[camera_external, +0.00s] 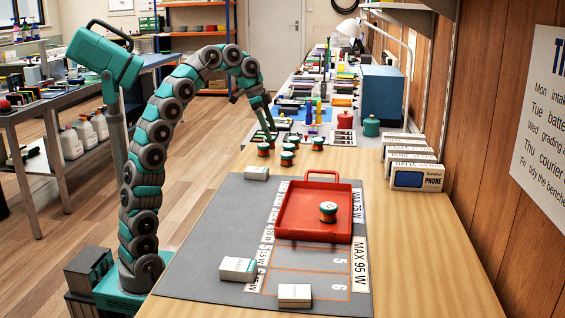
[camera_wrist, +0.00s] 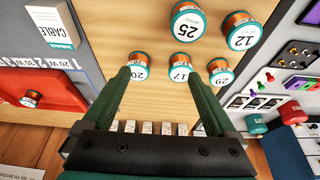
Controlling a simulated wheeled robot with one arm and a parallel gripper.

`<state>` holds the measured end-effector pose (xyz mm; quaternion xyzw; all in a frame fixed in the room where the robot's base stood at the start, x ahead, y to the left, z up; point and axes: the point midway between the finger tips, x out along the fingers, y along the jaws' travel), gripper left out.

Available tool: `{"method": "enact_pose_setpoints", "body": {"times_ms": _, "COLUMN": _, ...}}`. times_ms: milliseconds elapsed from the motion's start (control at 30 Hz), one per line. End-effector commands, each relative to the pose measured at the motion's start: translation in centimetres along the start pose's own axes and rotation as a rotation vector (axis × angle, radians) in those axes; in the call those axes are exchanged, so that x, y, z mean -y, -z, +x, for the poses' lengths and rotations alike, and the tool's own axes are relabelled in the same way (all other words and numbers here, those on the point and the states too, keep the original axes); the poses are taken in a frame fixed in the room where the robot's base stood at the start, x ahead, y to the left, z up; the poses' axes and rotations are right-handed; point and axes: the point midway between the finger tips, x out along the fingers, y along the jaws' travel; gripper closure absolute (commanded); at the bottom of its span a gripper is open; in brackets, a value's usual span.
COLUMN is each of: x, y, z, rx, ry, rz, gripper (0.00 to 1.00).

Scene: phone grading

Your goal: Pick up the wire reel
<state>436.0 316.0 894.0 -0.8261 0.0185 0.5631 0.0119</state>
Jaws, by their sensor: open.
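Several wire reels with copper windings and numbered white tops stand on the wooden bench. In the wrist view these are reel 25 (camera_wrist: 188,24), reel 12 (camera_wrist: 241,32), reel 20 (camera_wrist: 137,68), reel 17 (camera_wrist: 181,74) and reel 29 (camera_wrist: 220,72). In the external view one bench reel (camera_external: 263,150) stands close to my gripper (camera_external: 271,137). Another reel (camera_external: 328,211) sits in the red tray (camera_external: 285,234), also seen in the wrist view. My gripper (camera_wrist: 160,71) is open and empty. Reel 20 appears by the left fingertip, reel 17 between the fingers, nearer the right one.
A grey mat (camera_external: 215,215) carries the tray and white boxes, including a cable box (camera_external: 238,269). Phone boxes (camera_external: 418,178) line the right side. A red pot (camera_external: 345,120) and teal pot (camera_external: 371,127) stand behind. Bare wood lies between reels and tray.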

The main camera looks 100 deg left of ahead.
Motion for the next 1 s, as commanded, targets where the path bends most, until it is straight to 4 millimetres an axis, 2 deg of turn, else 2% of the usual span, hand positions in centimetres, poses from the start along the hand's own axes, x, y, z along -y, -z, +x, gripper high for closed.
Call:
{"method": "enact_pose_setpoints", "body": {"times_ms": 33, "x": 1.2, "y": -1.4, "z": -0.3, "rx": -0.003, "ry": 0.005, "rz": -0.015, "gripper": 0.07}}
{"method": "enact_pose_setpoints", "body": {"times_ms": 100, "x": 2.2, "y": -2.8, "z": -0.7, "rx": -0.008, "ry": 0.007, "rz": -0.022, "gripper": 0.07}}
{"method": "enact_pose_setpoints", "body": {"times_ms": 300, "x": 3.5, "y": -4.8, "z": -1.3, "rx": -0.017, "ry": 0.011, "rz": -0.03, "gripper": 0.07}}
{"method": "enact_pose_setpoints", "body": {"times_ms": 867, "x": 3.5, "y": -5.2, "z": 1.9, "rx": -0.017, "ry": 0.012, "rz": -0.03, "gripper": 0.07}}
{"method": "enact_pose_setpoints", "body": {"times_ms": 1000, "x": 3.3, "y": -5.6, "z": 3.4, "rx": -0.015, "ry": 0.01, "rz": -0.032, "gripper": 0.07}}
